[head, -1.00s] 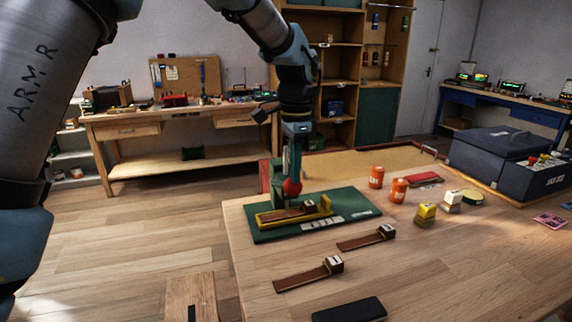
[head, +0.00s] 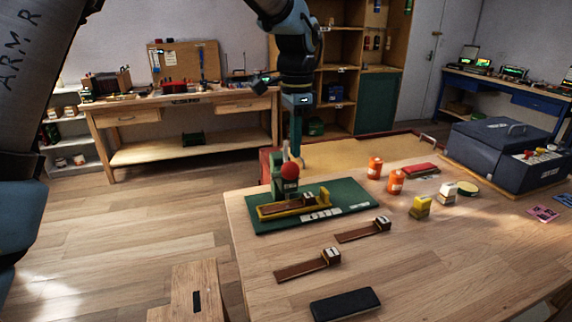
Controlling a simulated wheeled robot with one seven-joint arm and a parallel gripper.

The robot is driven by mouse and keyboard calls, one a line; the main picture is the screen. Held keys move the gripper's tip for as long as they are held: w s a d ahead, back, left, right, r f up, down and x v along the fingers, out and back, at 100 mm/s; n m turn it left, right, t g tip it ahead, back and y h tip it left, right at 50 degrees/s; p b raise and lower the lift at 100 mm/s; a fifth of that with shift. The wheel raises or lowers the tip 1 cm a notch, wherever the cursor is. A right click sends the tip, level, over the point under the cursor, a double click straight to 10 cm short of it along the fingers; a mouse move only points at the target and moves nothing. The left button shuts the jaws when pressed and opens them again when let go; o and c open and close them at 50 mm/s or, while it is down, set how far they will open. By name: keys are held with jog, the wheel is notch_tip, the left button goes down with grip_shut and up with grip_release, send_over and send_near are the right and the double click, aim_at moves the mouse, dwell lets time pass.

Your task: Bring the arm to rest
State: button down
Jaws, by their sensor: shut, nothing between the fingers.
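My gripper (head: 297,157) is shut and empty. It points down just above and behind the red knob (head: 290,171) of the small green upright device, partly hidden by it. I cannot tell how wide the gap is. The device stands on the green board (head: 356,196). Two similar brown pieces lie loose on the table, one nearer the board (head: 363,230) and one closer to the front (head: 308,265).
A stool (head: 190,295) stands front left. The floor at left is clear.

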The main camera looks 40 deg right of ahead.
dwell(0.3)
jog(key=w+a+f+n+b, duration=0.15)
jog(key=w+a+n, duration=0.25)
jog(key=a, duration=0.5)
jog(key=w+a+f+n, duration=0.25)
jog(key=w+a, duration=0.25)
jog(key=a, duration=0.4)
jog(key=w+a+f+n, duration=0.1)
jog(key=w+a+n, duration=0.35)
jog(key=a, duration=0.45)
jog(key=s+a+f+n, duration=0.1)
jog(key=s+a+n, duration=0.1)
jog(key=a, duration=0.5)
jog(key=s+a+f+n+t+b, duration=0.1)
jog(key=s+a+f+n, duration=0.1)
jog(key=a+n, duration=0.2)
jog(key=s+a+f+n, duration=0.1)
jog(key=a+n, duration=0.3)
jog(key=a, duration=0.6)
jog(key=shift+s+f+t, duration=0.3)
jog(key=shift+s+f, duration=0.05)
jog(key=shift+s, duration=0.45)
jog(key=shift+d, duration=0.1)
